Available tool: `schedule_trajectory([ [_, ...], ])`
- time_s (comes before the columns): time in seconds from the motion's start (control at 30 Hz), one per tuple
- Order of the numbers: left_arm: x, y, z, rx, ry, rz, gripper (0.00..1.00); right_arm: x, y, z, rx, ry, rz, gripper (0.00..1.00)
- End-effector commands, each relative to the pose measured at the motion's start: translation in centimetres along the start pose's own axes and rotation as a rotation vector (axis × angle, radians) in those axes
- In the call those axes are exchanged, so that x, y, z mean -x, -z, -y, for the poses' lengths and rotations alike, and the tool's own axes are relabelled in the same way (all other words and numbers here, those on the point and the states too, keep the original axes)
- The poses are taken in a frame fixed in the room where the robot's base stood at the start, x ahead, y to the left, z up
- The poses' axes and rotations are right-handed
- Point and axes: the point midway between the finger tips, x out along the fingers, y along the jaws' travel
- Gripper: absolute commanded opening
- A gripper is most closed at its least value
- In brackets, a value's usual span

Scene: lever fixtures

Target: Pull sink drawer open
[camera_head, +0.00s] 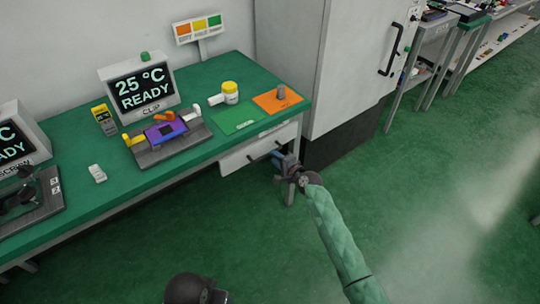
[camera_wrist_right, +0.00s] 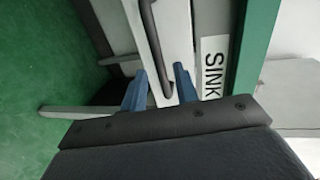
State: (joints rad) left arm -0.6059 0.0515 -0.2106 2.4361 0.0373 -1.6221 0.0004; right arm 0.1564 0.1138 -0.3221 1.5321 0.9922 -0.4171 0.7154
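The sink drawer (camera_head: 235,162) is a white front below the right end of the green bench. It looks about flush with the bench edge, though part is hidden by my gripper. A "SINK" label (camera_wrist_right: 213,68) sits beside the drawer front (camera_wrist_right: 178,30) in the right wrist view. The dark bar handle (camera_wrist_right: 153,40) runs along that front. My right gripper (camera_head: 278,157) is at the drawer's right part. In its wrist view the blue fingers (camera_wrist_right: 160,84) are apart, one on each side of the handle's near end, with gaps visible.
The green bench (camera_head: 190,75) holds a "25 °C READY" display (camera_head: 140,86), a clip fixture (camera_head: 168,137), a yellow-lidded jar (camera_head: 230,93) and an orange mat (camera_head: 270,103). A tall grey cabinet (camera_head: 350,60) stands to the right. The green floor (camera_head: 420,190) in front is clear.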

Motion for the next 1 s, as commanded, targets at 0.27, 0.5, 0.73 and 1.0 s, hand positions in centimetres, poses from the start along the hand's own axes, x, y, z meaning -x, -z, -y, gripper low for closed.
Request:
schedule_trajectory([
  [0.27, 0.6, -0.2, 0.3, 0.004, 0.007, 0.012, 0.49, -3.5, 0.0, 0.0, 0.001, -0.002, 0.0, 0.3],
  [0.5, 0.7, -0.2, 0.3, 0.005, 0.008, 0.014, 0.49, -4.4, 0.0, -0.1, 0.002, -0.002, -0.001, 0.3],
  [0.73, 0.7, -0.2, 0.2, 0.006, 0.007, 0.014, 0.49, -4.4, 0.0, -0.1, 0.002, -0.002, 0.0, 0.24],
  [1.0, 0.6, -0.2, 0.3, 0.006, 0.007, 0.015, 0.49, -4.4, 0.0, -0.1, 0.002, -0.002, 0.0, 0.0],
])
